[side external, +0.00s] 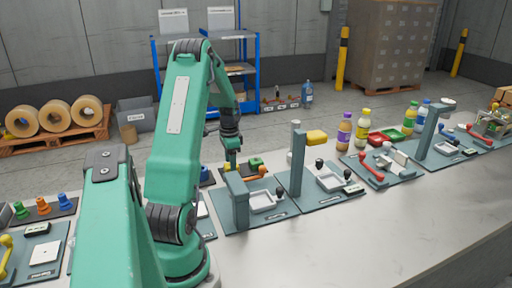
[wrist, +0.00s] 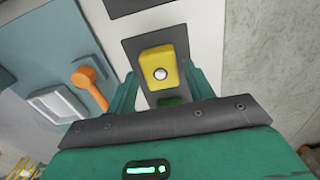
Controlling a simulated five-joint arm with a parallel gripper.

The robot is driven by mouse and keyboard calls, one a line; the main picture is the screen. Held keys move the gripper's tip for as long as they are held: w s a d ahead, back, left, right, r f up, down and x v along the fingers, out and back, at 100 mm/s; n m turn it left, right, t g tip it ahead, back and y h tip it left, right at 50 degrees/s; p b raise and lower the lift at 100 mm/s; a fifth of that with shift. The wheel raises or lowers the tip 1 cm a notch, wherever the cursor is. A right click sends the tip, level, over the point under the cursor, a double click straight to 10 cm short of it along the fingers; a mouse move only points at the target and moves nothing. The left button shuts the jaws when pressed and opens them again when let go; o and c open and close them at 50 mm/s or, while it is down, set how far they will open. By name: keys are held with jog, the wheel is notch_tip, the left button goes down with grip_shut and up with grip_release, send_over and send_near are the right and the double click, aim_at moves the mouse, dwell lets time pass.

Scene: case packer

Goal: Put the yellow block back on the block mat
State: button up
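The yellow block (wrist: 160,68), with a pale round spot on its face, shows in the wrist view against a dark mat (wrist: 138,44). My gripper (wrist: 159,72) has one finger on each side of it, with little or no gap. Whether the fingers press on the block, and whether it rests on the mat, I cannot tell. A green block (wrist: 173,101) is partly hidden below it. In the side view my gripper (side external: 232,164) points down just left of the green block (side external: 255,162); I cannot make out the yellow block there.
An orange lever (wrist: 85,78) and a white tray (wrist: 55,104) stand left of the mat in the wrist view. In the side view, stations with posts (side external: 297,165), a different yellow box (side external: 316,137) and bottles (side external: 344,130) line the counter rightward. The counter's front (side external: 345,240) is clear.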

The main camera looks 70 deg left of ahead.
jog(key=shift+o, duration=0.4)
jog(key=shift+r, duration=0.1)
notch_tip(320, 180, up, 12)
dwell(0.6)
dwell(0.5)
